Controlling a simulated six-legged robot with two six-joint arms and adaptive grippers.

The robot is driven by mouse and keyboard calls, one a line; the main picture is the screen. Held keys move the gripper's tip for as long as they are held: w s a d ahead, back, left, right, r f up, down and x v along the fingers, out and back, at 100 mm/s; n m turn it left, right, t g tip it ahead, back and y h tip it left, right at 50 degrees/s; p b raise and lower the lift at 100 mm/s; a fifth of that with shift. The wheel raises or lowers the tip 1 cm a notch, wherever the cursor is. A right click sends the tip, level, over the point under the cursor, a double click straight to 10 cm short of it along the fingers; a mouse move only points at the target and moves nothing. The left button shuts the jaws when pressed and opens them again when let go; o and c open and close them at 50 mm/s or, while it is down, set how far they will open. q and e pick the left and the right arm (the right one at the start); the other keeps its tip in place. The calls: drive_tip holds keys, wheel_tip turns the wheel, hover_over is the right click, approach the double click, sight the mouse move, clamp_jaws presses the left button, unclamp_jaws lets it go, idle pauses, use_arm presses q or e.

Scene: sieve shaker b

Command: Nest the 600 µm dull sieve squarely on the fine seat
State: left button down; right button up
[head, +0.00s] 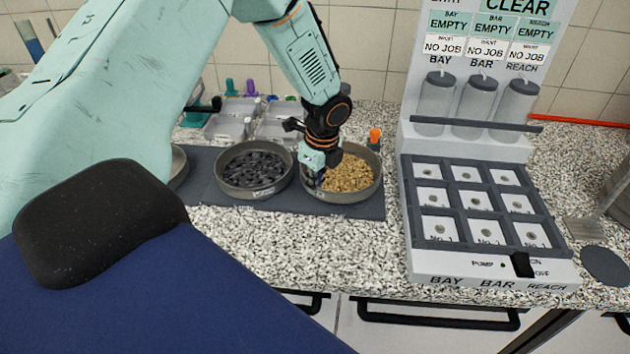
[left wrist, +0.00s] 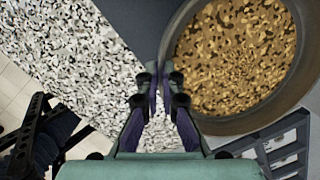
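A dull grey-brown round sieve (head: 343,196) holds golden grains and stands at the right end of the dark mat. It also fills the right of the left wrist view (left wrist: 210,126). My left gripper (head: 318,178) is at its left rim. In the left wrist view my left fingertips (left wrist: 160,75) are close together, with the rim's left edge between them; they look shut on it. A similar sieve (head: 230,188) with dark pieces stands just to its left. Label prints on both are too small to read. The fine seat cannot be made out. My right gripper is out of view.
The dark mat (head: 205,180) lies on a speckled counter (head: 300,235). Another round rim (head: 179,166) is partly hidden behind my left arm. Clear trays (head: 228,125) and an orange-topped item (head: 375,135) stand behind. A sign panel with a compartment tray (head: 482,263) stands on the right.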

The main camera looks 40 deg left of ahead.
use_arm(q)
drive_tip(key=shift+w+f, duration=0.25)
drive_tip(key=shift+w, duration=0.3)
drive_tip(key=shift+s+r+p, duration=0.2)
drive_tip(key=shift+s+p, duration=0.15)
drive_tip(key=shift+s, duration=0.15)
drive_tip(key=shift+w+f, duration=0.3)
drive_tip(key=shift+w, duration=0.1)
drive_tip(key=shift+s, duration=0.4)
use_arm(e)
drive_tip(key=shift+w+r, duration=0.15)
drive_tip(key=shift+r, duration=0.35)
use_arm(q)
drive_tip(key=shift+w, duration=0.1)
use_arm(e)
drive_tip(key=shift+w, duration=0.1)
use_arm(q)
drive_tip(key=shift+w+f, duration=0.2)
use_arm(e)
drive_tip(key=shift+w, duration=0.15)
use_arm(q)
drive_tip(key=shift+s, duration=0.3)
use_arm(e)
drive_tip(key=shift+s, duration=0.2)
